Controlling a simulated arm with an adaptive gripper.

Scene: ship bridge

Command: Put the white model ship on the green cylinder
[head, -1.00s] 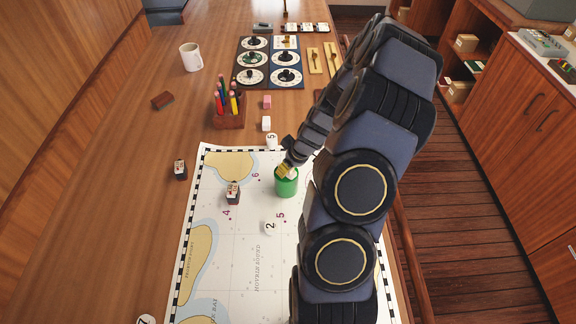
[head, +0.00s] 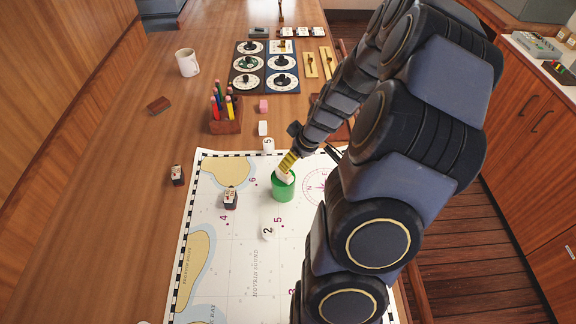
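The green cylinder (head: 283,190) stands on the chart in the head view. A small white piece (head: 284,177) shows at its top, directly below my gripper (head: 287,164). The piece is partly hidden, and I cannot tell whether it is the white model ship or whether it touches the cylinder. My gripper comes down from the upper right, with a yellow-striped part near its tip. Its fingers are too small and covered to show whether they are open or shut. Two small dark-based blocks with white tops stand to the left, one on the chart (head: 230,198) and one beside it (head: 177,175).
White numbered markers stand at the chart's top edge (head: 268,146) and on the chart (head: 267,231). A pencil holder (head: 226,122), white mug (head: 187,62), brown block (head: 159,104) and dial panels (head: 249,63) stand farther back. The table's left side is mostly clear.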

